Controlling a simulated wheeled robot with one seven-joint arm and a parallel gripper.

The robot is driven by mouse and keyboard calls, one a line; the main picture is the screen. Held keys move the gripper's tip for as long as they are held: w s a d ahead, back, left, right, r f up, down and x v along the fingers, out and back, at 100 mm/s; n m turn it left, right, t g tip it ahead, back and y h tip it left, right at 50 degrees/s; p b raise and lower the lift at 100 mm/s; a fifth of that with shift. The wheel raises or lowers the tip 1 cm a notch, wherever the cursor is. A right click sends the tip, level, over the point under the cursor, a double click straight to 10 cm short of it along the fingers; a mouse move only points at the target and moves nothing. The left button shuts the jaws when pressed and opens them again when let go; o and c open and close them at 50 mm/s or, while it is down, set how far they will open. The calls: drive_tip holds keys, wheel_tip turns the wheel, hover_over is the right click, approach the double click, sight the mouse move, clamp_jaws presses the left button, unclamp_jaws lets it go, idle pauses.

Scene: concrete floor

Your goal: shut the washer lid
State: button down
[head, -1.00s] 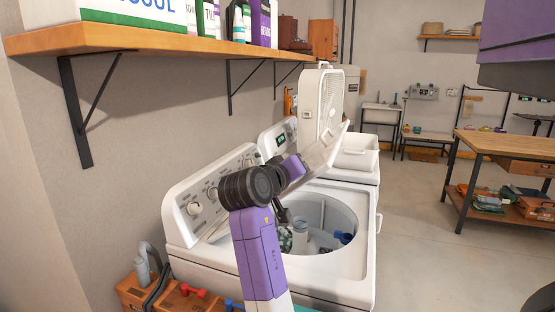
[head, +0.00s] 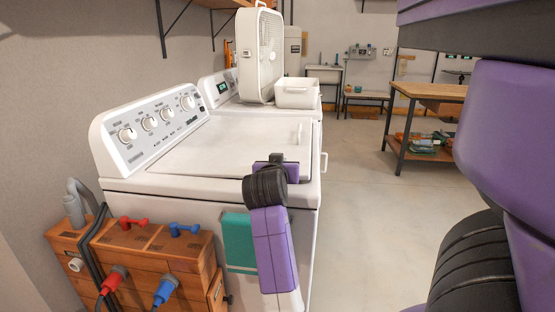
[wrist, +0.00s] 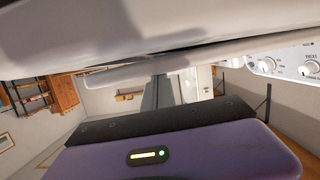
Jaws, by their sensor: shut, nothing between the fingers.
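The white washer (head: 130,192) stands at the left in the head view, its knob panel along the back. Its lid (head: 225,148) lies down flat over the tub, which is hidden. Whether the lid sits fully flush along its front edge, I cannot tell. My gripper (head: 278,158) is at the lid's front right corner, partly hidden behind my wrist. In the wrist view my gripper (wrist: 163,92) is shut and empty, close under a pale edge; contact is unclear.
A white fan (head: 262,55) and a white bin (head: 297,93) stand on the machine behind. A workbench (head: 430,90) stands at right; the floor between is clear.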

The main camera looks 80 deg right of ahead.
drive_tip(key=shift+s+f+m+b, duration=0.15)
drive_tip(key=shift+f+b, duration=0.25)
drive_tip(key=shift+f, duration=0.55)
drive_tip(key=shift+f+m+b, duration=0.15)
drive_tip(key=shift+f+b, duration=0.25)
drive_tip(key=shift+f, duration=0.6)
drive_tip(key=shift+r+p, duration=0.45)
drive_tip(key=shift+r, duration=0.1)
wheel_tip(320, 180, up, 4)
drive_tip(key=p, duration=0.3)
drive_tip(key=shift+r, duration=0.25)
drive_tip(key=v, duration=1)
drive_tip(key=shift+r, duration=0.1)
